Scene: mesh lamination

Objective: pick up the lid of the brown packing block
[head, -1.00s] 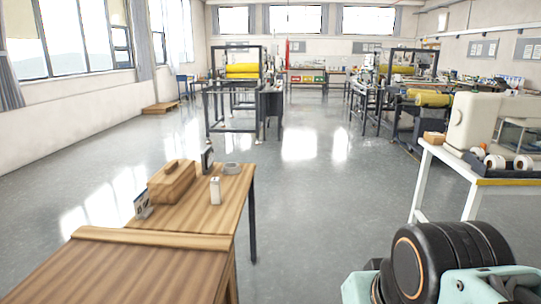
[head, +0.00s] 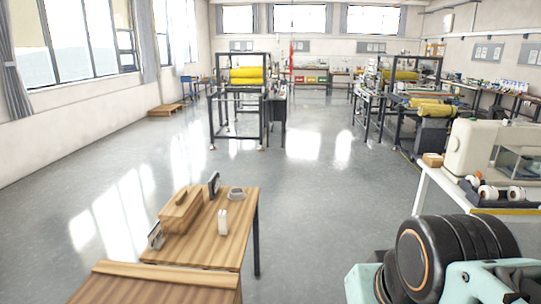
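The brown packing block (head: 178,217) stands on a wooden table (head: 228,256) at the lower left of the head view. Its lid (head: 181,202) is on top, with a small raised handle. My gripper is not in view. Only dark and pale green parts of my own arm show at the lower right, well to the right of the table.
On the table are a small white bottle (head: 223,222), a grey roll (head: 236,194), a dark upright item (head: 214,184) and a small stand (head: 155,236). A lower wooden surface (head: 155,285) adjoins in front. A white bench (head: 470,203) with a sewing machine (head: 480,148) stands right. The middle floor is clear.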

